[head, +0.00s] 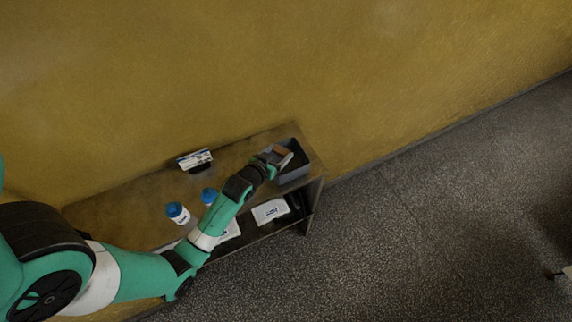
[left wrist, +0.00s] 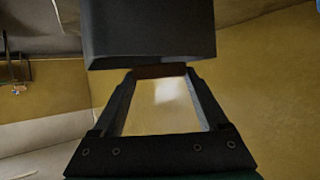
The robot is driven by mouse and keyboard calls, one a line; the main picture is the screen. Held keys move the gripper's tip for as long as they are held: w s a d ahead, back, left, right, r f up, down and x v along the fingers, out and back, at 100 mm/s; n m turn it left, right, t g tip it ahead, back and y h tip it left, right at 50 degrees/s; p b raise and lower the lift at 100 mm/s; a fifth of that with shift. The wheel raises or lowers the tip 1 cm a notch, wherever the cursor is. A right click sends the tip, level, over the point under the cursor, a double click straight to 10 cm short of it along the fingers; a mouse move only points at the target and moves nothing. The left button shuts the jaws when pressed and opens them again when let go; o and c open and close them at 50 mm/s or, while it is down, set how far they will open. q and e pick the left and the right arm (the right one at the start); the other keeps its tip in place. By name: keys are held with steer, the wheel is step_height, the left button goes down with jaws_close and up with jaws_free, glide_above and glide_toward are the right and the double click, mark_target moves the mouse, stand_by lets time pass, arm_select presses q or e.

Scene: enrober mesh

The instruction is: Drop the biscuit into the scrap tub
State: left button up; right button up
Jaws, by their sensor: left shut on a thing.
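The brown biscuit (head: 283,151) is between the fingertips of my left gripper (head: 277,156), which is shut on it. In the left wrist view the biscuit (left wrist: 160,71) shows as a brown strip between the tips of the two dark fingers. The scrap tub (head: 296,172) is a dark grey open box at the right end of the bench. In the head view the biscuit and fingertips overlap the tub's opening; their height above it is hard to tell. A dark block, apparently the tub (left wrist: 150,32), fills the top of the wrist view. My right gripper is not in view.
Blue-capped bottles (head: 178,213) stand on the bench (head: 130,200) near my left arm. A small white-and-blue box on a dark stand (head: 195,160) is at the back by the yellow wall. White packs (head: 270,211) lie on the lower shelf.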

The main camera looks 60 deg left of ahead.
arm_select(q)
steer(key=o, duration=0.9)
steer(key=p+v, duration=0.2)
steer(key=v, duration=0.9)
steer(key=shift+s+d+r, duration=0.1)
steer(key=shift+s+d, duration=0.1)
steer(key=shift+s, duration=0.1)
